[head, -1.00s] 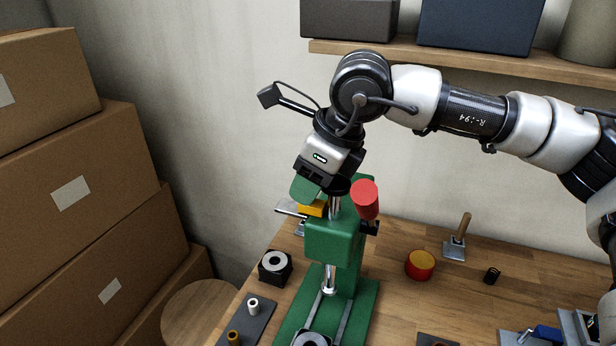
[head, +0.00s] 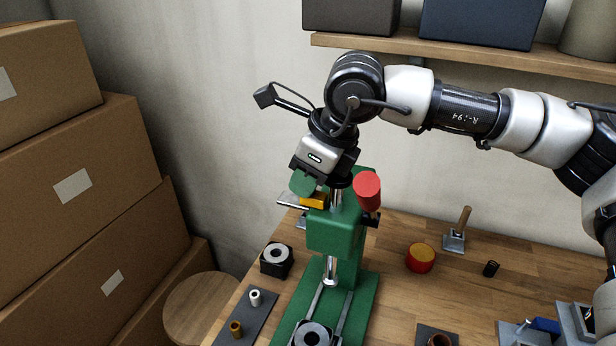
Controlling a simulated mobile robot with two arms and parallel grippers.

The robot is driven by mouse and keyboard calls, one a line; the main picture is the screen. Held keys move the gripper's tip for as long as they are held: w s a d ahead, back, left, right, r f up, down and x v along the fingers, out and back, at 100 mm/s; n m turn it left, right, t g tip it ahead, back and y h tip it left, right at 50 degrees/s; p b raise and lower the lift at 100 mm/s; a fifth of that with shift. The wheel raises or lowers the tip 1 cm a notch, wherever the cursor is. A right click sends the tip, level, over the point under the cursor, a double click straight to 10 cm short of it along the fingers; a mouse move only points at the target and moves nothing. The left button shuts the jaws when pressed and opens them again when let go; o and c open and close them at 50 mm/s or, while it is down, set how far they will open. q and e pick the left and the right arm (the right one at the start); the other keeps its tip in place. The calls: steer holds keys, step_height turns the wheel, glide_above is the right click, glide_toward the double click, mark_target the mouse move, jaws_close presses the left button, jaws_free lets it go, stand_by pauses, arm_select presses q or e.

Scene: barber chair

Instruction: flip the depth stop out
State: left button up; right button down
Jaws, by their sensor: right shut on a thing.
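A green bench press (head: 335,232) stands on the wooden table with a red knob (head: 367,191) at its upper right. A small orange-yellow piece, which looks like the depth stop (head: 313,200), shows at the upper left of the press head, beside a thin silver bar (head: 291,205). My right gripper (head: 318,184) points down at the top of the press, right over the orange piece. It is shut on what appears to be this piece; the fingertips and contact are mostly hidden. My left gripper is not in view.
Cardboard boxes (head: 75,185) stand left; a shelf (head: 470,58) runs behind.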

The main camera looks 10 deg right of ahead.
steer(key=shift+w+a+f+b, duration=0.25)
steer(key=shift+a+b, duration=0.1)
steer(key=shift+a, duration=0.05)
steer(key=shift+w+a+r+b, duration=0.15)
steer(key=shift+w+a, duration=0.15)
steer(key=shift+a, duration=0.15)
steer(key=shift+w+a+b, duration=0.15)
steer(key=shift+w+a, duration=0.15)
steer(key=shift+a, duration=0.15)
steer(key=c, duration=1)
jaws_free()
steer(key=b+v, duration=0.2)
steer(key=v, duration=0.7)
steer(key=shift+r, duration=0.2)
steer(key=shift+s+d+r, duration=0.1)
steer(key=shift+d+r, duration=0.15)
steer(key=shift+r, duration=0.4)
